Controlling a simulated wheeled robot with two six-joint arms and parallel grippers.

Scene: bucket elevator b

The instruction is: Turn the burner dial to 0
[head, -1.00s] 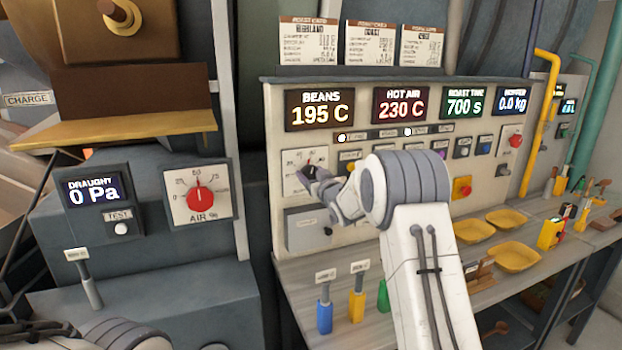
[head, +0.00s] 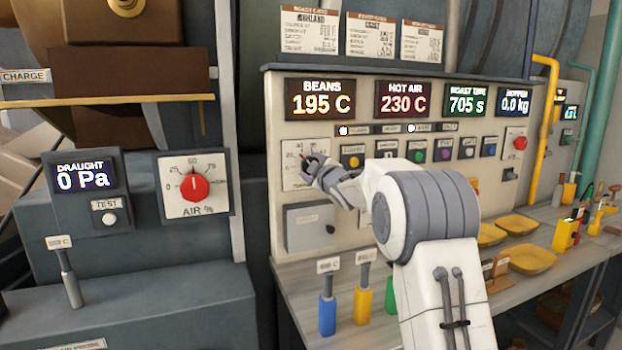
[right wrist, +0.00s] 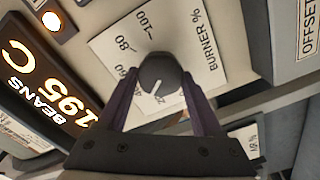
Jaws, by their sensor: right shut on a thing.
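In the right wrist view the plate looks rotated, and the pointer lies toward the low numbers near 20 and 40. My right gripper (right wrist: 162,92) is shut on the knob, one finger on each side. In the head view my right gripper (head: 314,172) covers most of the dial, and the plate (head: 291,176) shows at its left. My left gripper is out of view.
A red AIR % dial (head: 194,187) is on the grey panel at left. Buttons and the BEANS display (head: 320,99) sit above and beside the burner dial. A grey box (head: 309,229) is below it. Coloured-handled tools (head: 327,313) stand on the bench.

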